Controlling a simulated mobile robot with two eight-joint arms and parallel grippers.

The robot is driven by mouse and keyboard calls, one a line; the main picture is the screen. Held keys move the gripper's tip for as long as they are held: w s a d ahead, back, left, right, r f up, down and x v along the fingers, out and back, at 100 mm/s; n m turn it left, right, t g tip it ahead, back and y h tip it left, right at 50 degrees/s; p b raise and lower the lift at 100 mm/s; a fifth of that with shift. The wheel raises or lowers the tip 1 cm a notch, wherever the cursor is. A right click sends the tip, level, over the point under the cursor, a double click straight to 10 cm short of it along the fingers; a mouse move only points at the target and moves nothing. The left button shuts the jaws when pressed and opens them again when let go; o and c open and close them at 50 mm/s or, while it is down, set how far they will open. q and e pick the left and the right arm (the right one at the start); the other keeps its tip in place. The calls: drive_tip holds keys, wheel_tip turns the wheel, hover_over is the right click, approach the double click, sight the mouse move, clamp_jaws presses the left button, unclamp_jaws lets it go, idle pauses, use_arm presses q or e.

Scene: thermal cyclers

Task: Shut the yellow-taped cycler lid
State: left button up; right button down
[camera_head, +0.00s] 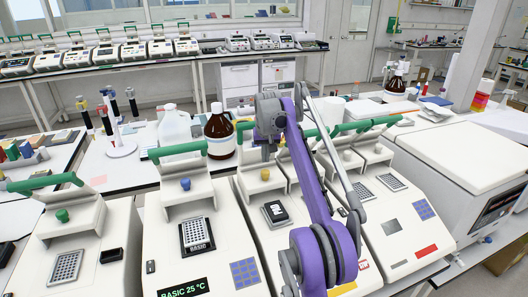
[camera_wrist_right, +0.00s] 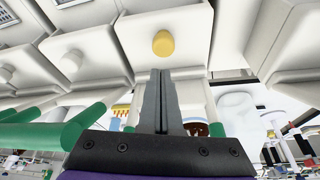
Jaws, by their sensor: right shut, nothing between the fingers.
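The yellow-taped cycler (camera_head: 300,245) is the white unit partly behind my purple right arm, with a yellow tape patch (camera_head: 345,289) low on its front. Its lid (camera_head: 255,183) stands open and tilted up, with a yellow knob (camera_head: 265,174) on its inner face. In the right wrist view the yellow knob (camera_wrist_right: 162,43) shows just beyond the fingertips. My right gripper (camera_head: 268,146) is shut and empty at the lid's upper edge by the green handle bar (camera_head: 246,126); I cannot tell whether it touches. The shut fingers (camera_wrist_right: 161,85) show in the wrist view. My left gripper is out of view.
Open cyclers stand close on both sides, one with a blue knob (camera_head: 185,184) and one with a green knob (camera_head: 62,215). A brown bottle (camera_head: 219,135) and a clear jug (camera_head: 174,127) stand behind. A large white machine (camera_head: 465,165) is at right.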

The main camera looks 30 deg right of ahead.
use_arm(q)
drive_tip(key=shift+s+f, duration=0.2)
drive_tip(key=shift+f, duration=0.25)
use_arm(e)
drive_tip(key=shift+x, duration=2.15)
drive_tip(key=shift+a, duration=0.1)
drive_tip(key=shift+s+a+b, duration=0.1)
drive_tip(key=shift+s+b, duration=0.35)
drive_tip(key=shift+b, duration=0.05)
drive_tip(key=s+a+b, duration=0.1)
drive_tip(key=s, duration=0.3)
drive_tip(key=s+a+b, duration=0.1)
drive_tip(key=s, duration=0.3)
drive_tip(key=s+a+b, duration=0.1)
drive_tip(key=s, duration=0.3)
drive_tip(key=shift+s+b, duration=0.35)
drive_tip(key=shift+s, duration=0.05)
drive_tip(key=shift+s+a, duration=0.15)
drive_tip(key=shift+s, duration=0.3)
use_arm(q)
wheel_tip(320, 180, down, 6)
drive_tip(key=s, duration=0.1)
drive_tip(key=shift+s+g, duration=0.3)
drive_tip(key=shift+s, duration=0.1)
